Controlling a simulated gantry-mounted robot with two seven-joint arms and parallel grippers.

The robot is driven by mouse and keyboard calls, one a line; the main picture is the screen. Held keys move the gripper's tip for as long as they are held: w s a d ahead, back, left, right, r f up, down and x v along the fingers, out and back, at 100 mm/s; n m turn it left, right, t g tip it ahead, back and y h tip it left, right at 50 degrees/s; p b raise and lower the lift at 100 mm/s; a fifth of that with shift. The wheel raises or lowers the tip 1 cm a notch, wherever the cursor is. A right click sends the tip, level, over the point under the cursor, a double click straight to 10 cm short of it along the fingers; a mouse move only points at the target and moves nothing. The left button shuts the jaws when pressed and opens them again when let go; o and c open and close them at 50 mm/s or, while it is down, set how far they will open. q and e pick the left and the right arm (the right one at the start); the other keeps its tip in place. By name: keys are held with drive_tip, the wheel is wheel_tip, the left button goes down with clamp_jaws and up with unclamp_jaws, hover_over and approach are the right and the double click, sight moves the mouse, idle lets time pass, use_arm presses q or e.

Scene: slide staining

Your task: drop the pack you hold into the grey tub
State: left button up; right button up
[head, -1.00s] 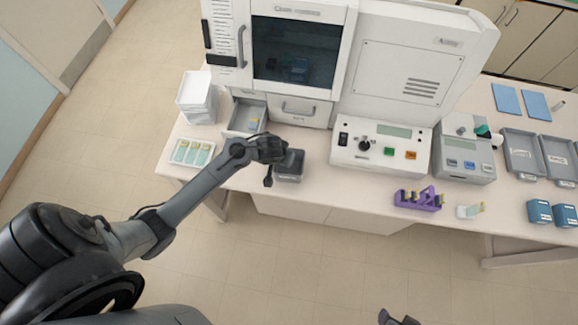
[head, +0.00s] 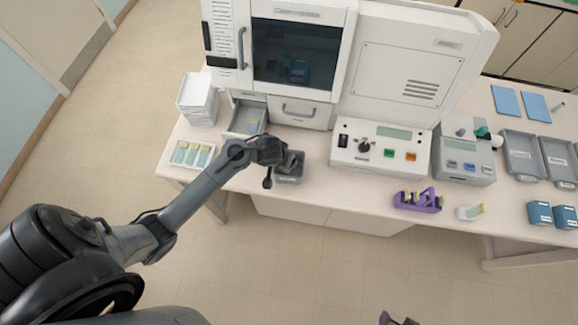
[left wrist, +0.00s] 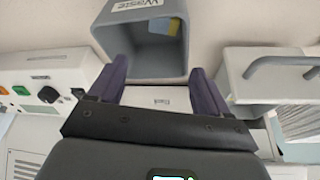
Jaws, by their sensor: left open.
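The grey tub (head: 290,179), labelled "Waste", stands near the front edge of the bench. It also shows in the left wrist view (left wrist: 118,38), with its mouth facing the camera. A small yellow and blue pack (left wrist: 172,27) lies inside it against the inner wall. My left gripper (left wrist: 158,88) is open, its two dark fingers apart at the tub's near rim with nothing between them. In the head view my left gripper (head: 281,172) is at the tub and hides part of it. Only a piece of my right gripper (head: 398,319) shows at the bottom edge.
An open drawer (head: 246,120) and a slide tray (head: 191,153) are left of the tub. A white machine with a control panel (head: 381,148) stands to the right. The floor in front is clear.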

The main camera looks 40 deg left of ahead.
use_arm(q)
drive_tip(key=a+p+v, duration=0.1)
drive_tip(key=p+v, duration=0.1)
drive_tip(key=v, duration=0.7)
drive_tip(key=shift+s+d+r+p, duration=0.15)
drive_tip(key=shift+d+r+p, duration=0.15)
drive_tip(key=shift+d, duration=0.2)
